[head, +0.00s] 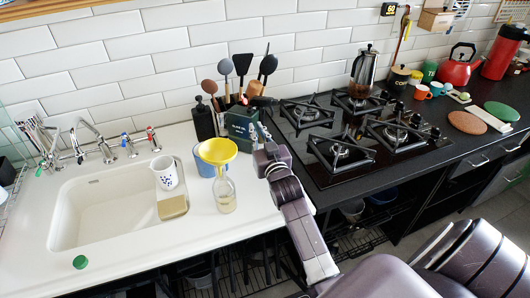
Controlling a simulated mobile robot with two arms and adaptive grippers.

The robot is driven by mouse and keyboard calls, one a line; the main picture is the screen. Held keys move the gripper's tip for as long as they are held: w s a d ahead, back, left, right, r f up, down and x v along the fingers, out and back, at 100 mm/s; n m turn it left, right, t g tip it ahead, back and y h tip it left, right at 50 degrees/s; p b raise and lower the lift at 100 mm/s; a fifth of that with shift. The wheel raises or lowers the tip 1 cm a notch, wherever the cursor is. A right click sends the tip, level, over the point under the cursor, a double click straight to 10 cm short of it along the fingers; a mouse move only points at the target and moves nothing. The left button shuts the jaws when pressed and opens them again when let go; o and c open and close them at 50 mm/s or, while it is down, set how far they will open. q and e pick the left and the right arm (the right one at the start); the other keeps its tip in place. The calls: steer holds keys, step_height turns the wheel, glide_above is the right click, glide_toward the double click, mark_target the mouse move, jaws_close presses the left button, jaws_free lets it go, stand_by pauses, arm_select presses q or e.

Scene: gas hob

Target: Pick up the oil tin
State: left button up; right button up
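A dark green tin (240,126), which I take to be the oil tin, is at the back of the white counter, left of the hob and in front of a cluster of cooking utensils. My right arm reaches up from the lower right. Its gripper (262,134) is at the right side of the tin, very close to it or touching. The fingers are small, dark and partly lost against the tin and hob edge, so I cannot tell whether they are open or shut on it. My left gripper is not in view.
A glass bottle (225,194) with a yellow funnel (218,151) stands in front of the tin, near a blue container (205,166). A sink (100,215) with a white cup (165,173) is at left. The gas hob (335,165) is at right.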

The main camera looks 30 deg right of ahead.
steer(key=o, duration=1.3)
